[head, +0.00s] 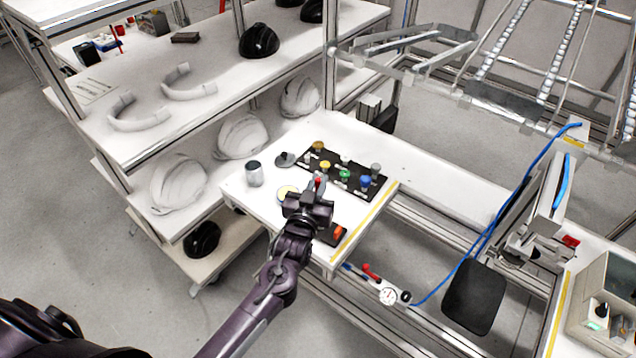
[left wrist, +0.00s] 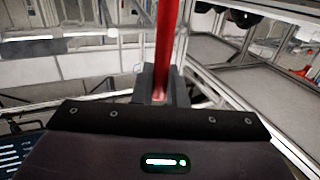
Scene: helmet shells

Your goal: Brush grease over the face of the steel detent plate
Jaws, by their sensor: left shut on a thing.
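My left gripper (head: 316,192) is over the white bench top (head: 240,192) and shut on a thin red rod (left wrist: 164,45), which looks like a brush handle. A bit of red (head: 319,181) shows at the fingertips in the head view. The rod's far end and any bristles are hidden. A round dish with pale yellow contents (head: 286,191) sits just left of the gripper, partly covered by it. A dark flat block with an orange piece (head: 337,232) lies at the bench's front edge. I cannot tell which thing is the steel detent plate. My right gripper is not in view.
A black tray (head: 326,182) with several coloured knobs lies behind the gripper. A grey cup (head: 254,174) and a dark lid-like disc (head: 285,160) stand to the left. Shelves with white helmet shells (head: 243,137) are beyond.

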